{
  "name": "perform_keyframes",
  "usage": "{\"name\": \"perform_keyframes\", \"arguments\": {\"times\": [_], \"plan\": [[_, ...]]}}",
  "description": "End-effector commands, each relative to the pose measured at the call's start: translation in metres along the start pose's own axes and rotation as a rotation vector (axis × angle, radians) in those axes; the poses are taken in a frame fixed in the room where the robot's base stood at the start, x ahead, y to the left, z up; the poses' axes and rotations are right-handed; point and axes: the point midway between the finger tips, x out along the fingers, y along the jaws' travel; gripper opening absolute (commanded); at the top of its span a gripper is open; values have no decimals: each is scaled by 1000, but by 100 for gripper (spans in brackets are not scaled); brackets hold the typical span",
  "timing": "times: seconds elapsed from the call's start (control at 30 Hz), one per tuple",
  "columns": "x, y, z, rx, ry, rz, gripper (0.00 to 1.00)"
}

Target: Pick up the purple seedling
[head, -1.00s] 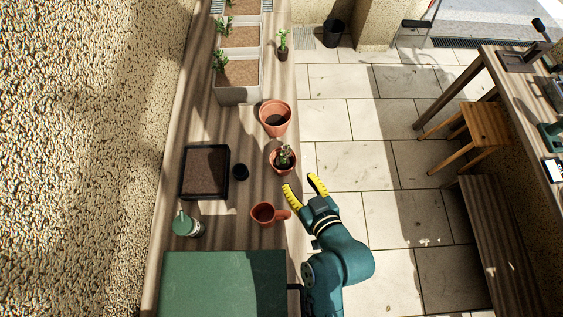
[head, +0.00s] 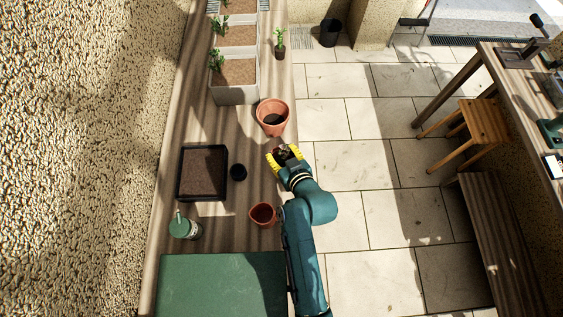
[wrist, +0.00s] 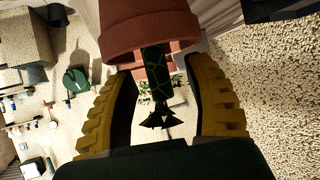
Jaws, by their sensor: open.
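I cannot make out a clearly purple plant in either view. My gripper (head: 283,154) is open over the small terracotta pot with a dark plant (head: 285,151) near the bench's right edge, and its fingers hide most of that pot. In the wrist view, the yellow fingers (wrist: 158,75) stand apart on both sides of a dark green, light-veined stem or leaf (wrist: 156,70) with dark pointed tips. A terracotta pot (wrist: 150,28) fills the top of that view. A green seedling (head: 280,42) in a small dark pot stands farther back on the bench.
A larger terracotta pot (head: 273,117) stands just behind my gripper. Planters (head: 236,95) line the back.

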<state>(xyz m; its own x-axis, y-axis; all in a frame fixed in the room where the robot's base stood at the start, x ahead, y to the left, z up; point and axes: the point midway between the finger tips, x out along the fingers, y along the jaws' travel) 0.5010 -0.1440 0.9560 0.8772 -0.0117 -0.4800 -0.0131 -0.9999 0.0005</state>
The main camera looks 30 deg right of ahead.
Motion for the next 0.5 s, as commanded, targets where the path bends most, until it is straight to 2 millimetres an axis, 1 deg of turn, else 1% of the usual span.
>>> {"name": "perform_keyframes", "arguments": {"times": [0.03, 0.3, 0.5], "plan": [[0, 0, 0, 0, 0, 0, 51], [0, 0, 0, 0, 0, 0, 0], [0, 0, 0, 0, 0, 0, 0]]}}
